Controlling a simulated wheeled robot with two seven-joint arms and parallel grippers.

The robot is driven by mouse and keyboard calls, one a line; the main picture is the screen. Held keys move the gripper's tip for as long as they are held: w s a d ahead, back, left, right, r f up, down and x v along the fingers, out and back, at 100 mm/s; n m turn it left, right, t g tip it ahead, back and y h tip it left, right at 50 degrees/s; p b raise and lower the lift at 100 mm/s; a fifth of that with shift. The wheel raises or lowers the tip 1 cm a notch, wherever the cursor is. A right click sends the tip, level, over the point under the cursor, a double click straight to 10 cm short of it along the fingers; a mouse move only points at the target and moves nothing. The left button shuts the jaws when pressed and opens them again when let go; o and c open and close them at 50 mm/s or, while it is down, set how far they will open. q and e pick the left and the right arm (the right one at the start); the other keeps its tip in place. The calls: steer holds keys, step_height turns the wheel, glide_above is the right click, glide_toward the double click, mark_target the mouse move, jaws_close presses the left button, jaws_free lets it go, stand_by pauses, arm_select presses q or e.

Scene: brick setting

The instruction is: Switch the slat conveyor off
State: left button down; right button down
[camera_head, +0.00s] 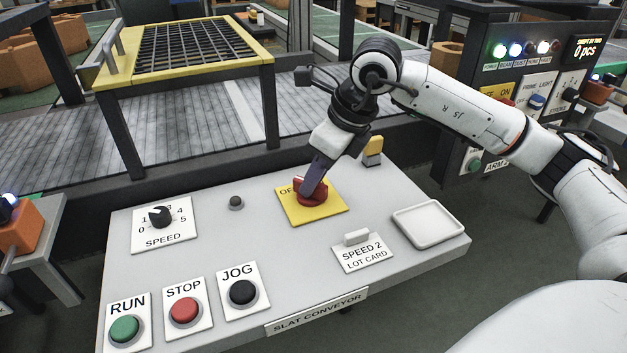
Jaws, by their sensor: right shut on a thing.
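The control panel (180,262) fills the lower middle of the head view and carries a "SLAT CONVEYOR" label (317,311) on its front edge. A red rotary switch (311,196) sits on a yellow plate (292,212) marked "OF…"; the rest of the marking is hidden. My right gripper (310,190) reaches down from the upper right and is shut on the red switch. The gripper hides part of the switch, so its exact setting cannot be told. The slat conveyor (205,140) runs behind the panel. My left gripper does not show.
A yellow-framed guard (190,50) stands over the conveyor. Another panel (500,65) is at upper right.

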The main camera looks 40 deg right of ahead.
steer(key=shift+n, duration=0.5)
steer(key=c, duration=1.7)
jaws_free()
steer(key=v, duration=0.5)
steer(key=p+v, duration=0.1)
steer(key=v, duration=0.4)
steer(key=shift+w+d+r, duration=0.15)
steer(key=shift+d+r, duration=0.05)
steer(key=shift+d, duration=0.05)
